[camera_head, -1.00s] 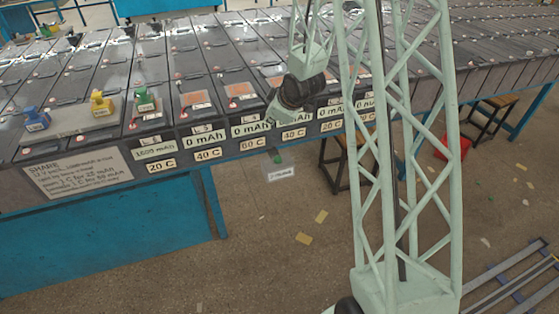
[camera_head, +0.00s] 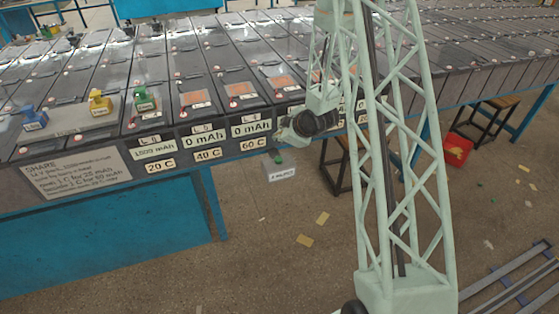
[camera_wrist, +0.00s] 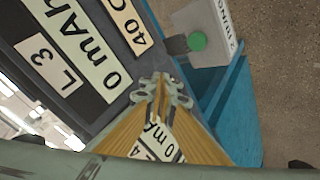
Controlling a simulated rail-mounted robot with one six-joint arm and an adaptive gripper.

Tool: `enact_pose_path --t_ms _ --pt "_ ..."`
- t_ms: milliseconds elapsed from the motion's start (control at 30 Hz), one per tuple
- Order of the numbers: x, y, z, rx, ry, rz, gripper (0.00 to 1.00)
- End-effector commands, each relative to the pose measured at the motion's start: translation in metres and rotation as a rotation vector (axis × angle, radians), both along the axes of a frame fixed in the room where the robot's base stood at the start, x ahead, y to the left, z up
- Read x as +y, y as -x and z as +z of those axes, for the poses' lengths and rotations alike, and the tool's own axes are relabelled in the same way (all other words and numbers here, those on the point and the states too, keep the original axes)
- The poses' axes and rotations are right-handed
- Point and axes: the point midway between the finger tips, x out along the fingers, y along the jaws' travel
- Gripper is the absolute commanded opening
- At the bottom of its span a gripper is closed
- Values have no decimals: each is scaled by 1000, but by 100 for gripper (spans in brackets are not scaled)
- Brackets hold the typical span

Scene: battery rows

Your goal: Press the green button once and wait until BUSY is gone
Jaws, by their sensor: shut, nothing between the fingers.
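The green button (camera_head: 277,157) sits on top of a small grey box (camera_head: 280,174) below the front edge of the battery row. In the wrist view the round green button (camera_wrist: 197,41) shows on the box's grey top, beside its white label (camera_wrist: 222,20). My gripper (camera_head: 283,133) is just above the box in the head view and apart from it. In the wrist view my gripper (camera_wrist: 161,88) is shut and empty, with the button beyond its tips, up and to the right. I see no BUSY sign in the readable displays.
A stool (camera_head: 485,128) and a red bin (camera_head: 457,150) stand at right. The floor in front is mostly open.

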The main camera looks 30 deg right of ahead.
Motion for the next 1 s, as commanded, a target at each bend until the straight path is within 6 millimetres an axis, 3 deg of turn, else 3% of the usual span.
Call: enact_pose_path --t_ms 567,1000 --pt "0 0 -4 0 -1 1 0" --pt "0 0 -32 1 0 1 0"
